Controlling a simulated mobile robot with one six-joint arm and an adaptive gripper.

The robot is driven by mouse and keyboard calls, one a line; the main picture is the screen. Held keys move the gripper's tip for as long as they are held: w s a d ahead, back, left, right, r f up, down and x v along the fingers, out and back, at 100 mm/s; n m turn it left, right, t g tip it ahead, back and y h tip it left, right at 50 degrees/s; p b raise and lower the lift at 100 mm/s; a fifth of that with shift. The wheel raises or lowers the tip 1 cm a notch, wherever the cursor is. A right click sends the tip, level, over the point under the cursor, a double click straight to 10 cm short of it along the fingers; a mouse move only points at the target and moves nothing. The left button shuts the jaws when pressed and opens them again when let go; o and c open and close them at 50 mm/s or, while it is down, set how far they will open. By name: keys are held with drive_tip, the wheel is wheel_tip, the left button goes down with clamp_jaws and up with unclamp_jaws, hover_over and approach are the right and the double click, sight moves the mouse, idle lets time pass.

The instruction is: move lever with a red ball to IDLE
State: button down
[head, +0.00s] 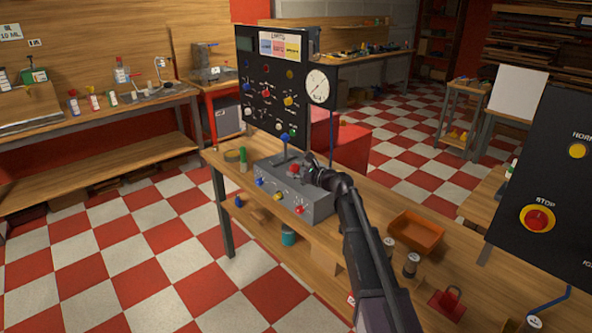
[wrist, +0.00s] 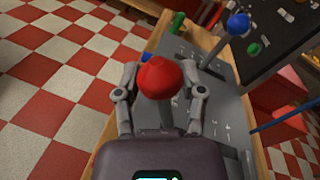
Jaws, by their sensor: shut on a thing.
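The lever with a red ball (wrist: 165,78) stands up from the grey control box between the two fingers of my gripper (wrist: 163,92) in the wrist view. My gripper is shut on this lever, with the ball showing above the fingers. In the head view the red ball (head: 294,169) shows just left of my gripper (head: 311,172), over the grey control box (head: 309,205). The white markings on the box top are too small to read, so I cannot tell which position is IDLE. The lever's base is hidden by my gripper.
A lever with a blue ball (head: 285,138) stands behind on the same box, close to my gripper. A black panel (head: 272,95) with knobs and a gauge rises behind the box. An orange tray (head: 416,233) lies on the bench to the right.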

drive_tip(key=shift+s+a, duration=0.15)
drive_tip(key=shift+s, duration=0.05)
drive_tip(key=shift+c, duration=0.9)
unclamp_jaws()
drive_tip(key=shift+r, duration=0.1)
